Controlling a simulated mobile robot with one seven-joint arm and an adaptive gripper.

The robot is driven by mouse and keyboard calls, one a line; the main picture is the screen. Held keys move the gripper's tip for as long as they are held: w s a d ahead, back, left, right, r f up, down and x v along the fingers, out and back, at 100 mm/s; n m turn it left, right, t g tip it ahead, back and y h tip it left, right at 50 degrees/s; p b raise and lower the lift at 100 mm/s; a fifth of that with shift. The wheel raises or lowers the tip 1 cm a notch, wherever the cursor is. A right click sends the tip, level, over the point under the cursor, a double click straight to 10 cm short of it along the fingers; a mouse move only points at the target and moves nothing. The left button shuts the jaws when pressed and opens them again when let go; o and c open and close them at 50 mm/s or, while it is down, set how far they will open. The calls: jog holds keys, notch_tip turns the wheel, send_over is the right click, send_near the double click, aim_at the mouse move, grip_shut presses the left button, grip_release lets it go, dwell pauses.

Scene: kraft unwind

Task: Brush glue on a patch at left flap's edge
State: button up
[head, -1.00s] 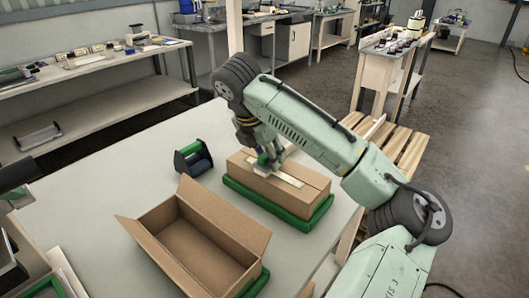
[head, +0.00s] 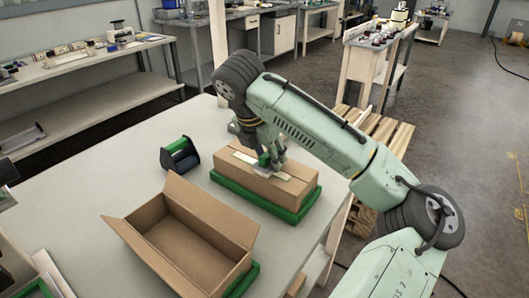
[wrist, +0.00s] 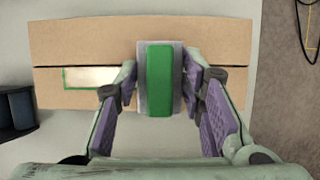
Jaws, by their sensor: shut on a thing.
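A closed cardboard box (head: 262,189) stands in a green tray (head: 235,198) on the table; it also fills the upper wrist view (wrist: 85,35). A pale strip (head: 242,156) lies along its top. In the wrist view a pale, green-edged patch (wrist: 92,77) sits left of my gripper (wrist: 162,85), just below the seam between the flaps. My gripper (head: 266,163) is shut on a green-and-grey block-like tool, apparently the brush (wrist: 160,70), over the box top near the seam. Whether the tool touches the cardboard is unclear. The surface under it is hidden.
An open, empty-looking cardboard box (head: 185,240) stands in front of the closed one, flaps spread. A dark holder with green parts (head: 180,155) stands to the left. Bare tabletop (head: 100,180) lies farther left. A wooden pallet (head: 378,140) is beyond the table's right edge.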

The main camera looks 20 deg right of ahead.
jog(key=shift+s+d, duration=0.45)
jog(key=shift+s, duration=0.25)
jog(key=shift+s+d, duration=0.4)
jog(key=shift+s, duration=0.25)
jog(key=shift+s+d, duration=0.45)
jog(key=shift+s, duration=0.25)
jog(key=shift+w+a, duration=1.35)
jog(key=shift+w, duration=0.7)
jog(key=shift+w+a, duration=1.4)
jog(key=shift+w, duration=0.7)
jog(key=shift+w+a, duration=1.35)
jog(key=shift+w, duration=0.7)
notch_tip(320, 180, up, 6)
